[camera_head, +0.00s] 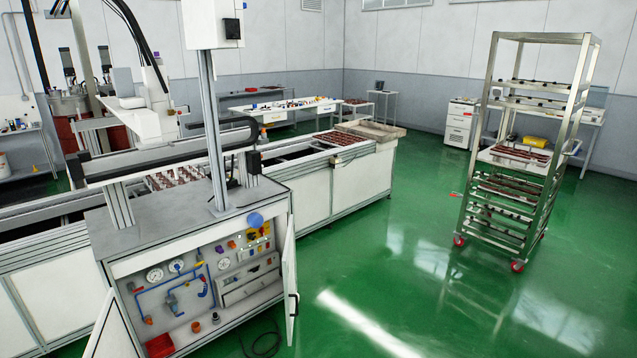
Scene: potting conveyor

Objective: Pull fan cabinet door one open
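No fan or label marks a fan cabinet in this view, so I cannot tell which door is door one. The nearest cabinet (197,238) stands at the lower left under a grey top. Its front is open and shows gauges, blue pipes and small fittings. A white door (289,278) with a black handle stands swung out at its right edge. Another white panel, apparently the left door (112,332), stands swung out at its lower left, cut by the frame. My gripper is not in view.
A potting conveyor (300,172) runs behind the cabinet, with a gantry (150,118) above it. A wheeled rack (537,190) with several shelves stands at the right. A dark cable (262,345) lies on the floor by the cabinet. The green floor (400,270) between is clear.

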